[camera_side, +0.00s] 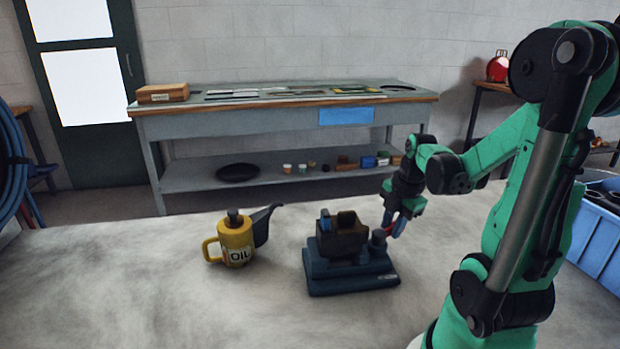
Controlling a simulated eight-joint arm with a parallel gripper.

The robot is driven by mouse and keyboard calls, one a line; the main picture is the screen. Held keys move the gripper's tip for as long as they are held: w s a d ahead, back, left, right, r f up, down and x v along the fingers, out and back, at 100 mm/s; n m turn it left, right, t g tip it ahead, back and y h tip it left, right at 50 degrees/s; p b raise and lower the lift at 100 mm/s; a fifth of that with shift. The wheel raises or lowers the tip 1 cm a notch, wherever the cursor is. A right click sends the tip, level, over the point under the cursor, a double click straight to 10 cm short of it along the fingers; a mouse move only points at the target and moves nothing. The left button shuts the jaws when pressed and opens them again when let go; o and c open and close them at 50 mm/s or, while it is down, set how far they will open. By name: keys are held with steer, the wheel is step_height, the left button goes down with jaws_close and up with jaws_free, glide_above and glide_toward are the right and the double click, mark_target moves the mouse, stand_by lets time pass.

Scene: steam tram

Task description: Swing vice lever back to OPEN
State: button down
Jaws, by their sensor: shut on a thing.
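A dark blue vice (350,255) stands on the grey work surface, with a dark brown block-like part (342,238) at its top. My gripper (394,228) points down at the right of the vice and is shut on the lever. The fingers hide most of the lever, so its exact angle cannot be told. Any OPEN marking is too small to read.
A yellow oil can (235,243) with a dark spout stands left of the vice, its spout toward the vice. A blue crate (597,235) is at the right edge. A workbench (240,125) stands behind. The front left surface is clear.

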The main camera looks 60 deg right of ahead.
mark_target(392, 227)
steer(key=shift+w+d+n+y, duration=0.1)
steer(key=shift+w+n+y, duration=0.15)
steer(key=shift+n, duration=0.9)
steer(key=shift+w+d+n+y, duration=0.15)
steer(key=shift+w+n, duration=0.15)
steer(key=shift+n, duration=0.85)
steer(key=shift+a, duration=0.1)
steer(key=c, duration=0.7)
jaws_free()
steer(key=shift+r, duration=0.1)
steer(key=shift+s+r, duration=0.15)
steer(key=shift+r, duration=0.75)
steer(key=shift+s+r, duration=0.2)
steer(key=shift+r, duration=0.7)
steer(key=shift+s+r, duration=0.15)
steer(key=shift+r, duration=0.75)
